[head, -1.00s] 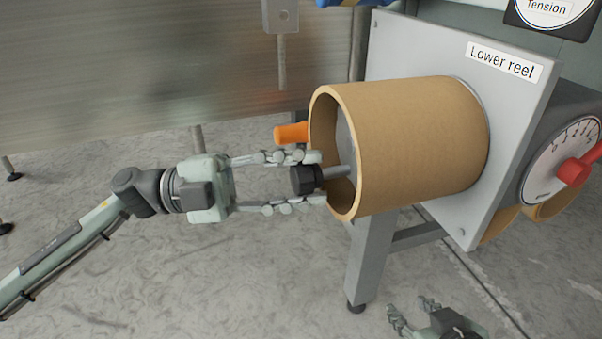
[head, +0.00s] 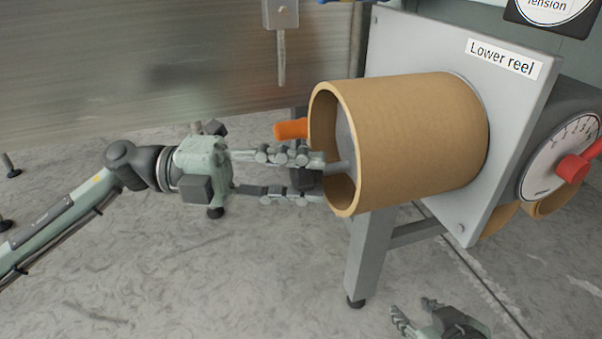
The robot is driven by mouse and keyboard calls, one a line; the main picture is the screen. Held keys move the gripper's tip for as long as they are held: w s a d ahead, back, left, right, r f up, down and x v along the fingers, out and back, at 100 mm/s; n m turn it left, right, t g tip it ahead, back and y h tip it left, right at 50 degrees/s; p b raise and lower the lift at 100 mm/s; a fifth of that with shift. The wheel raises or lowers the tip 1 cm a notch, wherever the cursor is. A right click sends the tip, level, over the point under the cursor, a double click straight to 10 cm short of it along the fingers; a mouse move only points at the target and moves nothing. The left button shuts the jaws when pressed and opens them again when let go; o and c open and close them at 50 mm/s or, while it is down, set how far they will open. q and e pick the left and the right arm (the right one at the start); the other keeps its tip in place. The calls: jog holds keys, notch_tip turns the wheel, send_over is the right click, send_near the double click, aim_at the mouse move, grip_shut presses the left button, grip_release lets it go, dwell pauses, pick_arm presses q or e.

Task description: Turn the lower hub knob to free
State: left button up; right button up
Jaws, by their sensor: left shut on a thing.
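The lower hub knob (head: 307,181) is a black knob on a grey shaft at the open left end of the brown cardboard core (head: 420,140). The core is on the reel plate labelled "Lower reel" (head: 505,58). My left gripper (head: 308,178) is shut on the knob, its fingers partly hiding it. Its wrist is rolled. My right gripper (head: 418,315) is at the bottom edge, partly cut off, well away from the knob; its fingers look apart with nothing between them.
An orange handle (head: 291,129) sticks out just above my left fingers. A grey stand leg (head: 366,260) is below the core. A dial with a red knob (head: 573,169) is at the right. The floor at lower left is clear.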

pick_arm(q)
jog(key=o, duration=1.1)
jog(key=shift+o, duration=0.2)
jog(key=a, duration=1.2)
jog(key=shift+w, duration=0.45)
